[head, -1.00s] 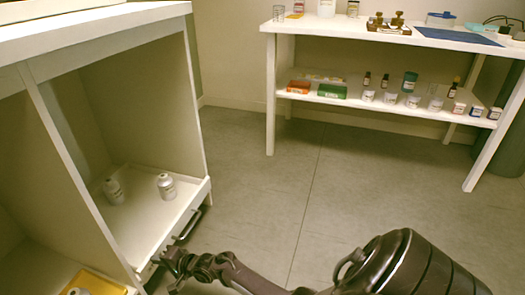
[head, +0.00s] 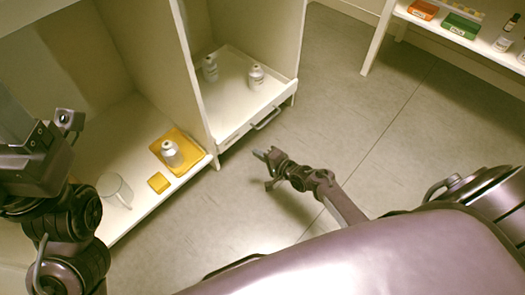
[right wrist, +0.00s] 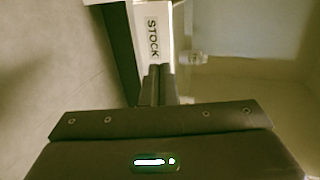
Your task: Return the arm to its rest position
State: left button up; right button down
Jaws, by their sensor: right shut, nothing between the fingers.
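My right gripper (head: 264,162) is in the middle of the head view, over the floor in front of the shelf unit. Its fingers are shut and empty; in the right wrist view the closed fingers (right wrist: 158,84) lie together. It is apart from the drawer handle (head: 267,119) and appears below it in the picture. A STOCK label (right wrist: 153,38) is ahead of the fingers in the right wrist view. My left gripper (head: 68,125) is at the left edge of the head view, in front of the shelf; its finger opening is unclear.
Two white bottles (head: 210,68) (head: 256,76) stand in the drawer tray (head: 232,107). A white rack (head: 385,32) is at upper right. Open floor (head: 345,110) lies between.

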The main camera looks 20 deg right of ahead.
jog(key=shift+s+d+r, duration=0.15)
jog(key=shift+s+d, duration=0.1)
jog(key=shift+s, duration=0.35)
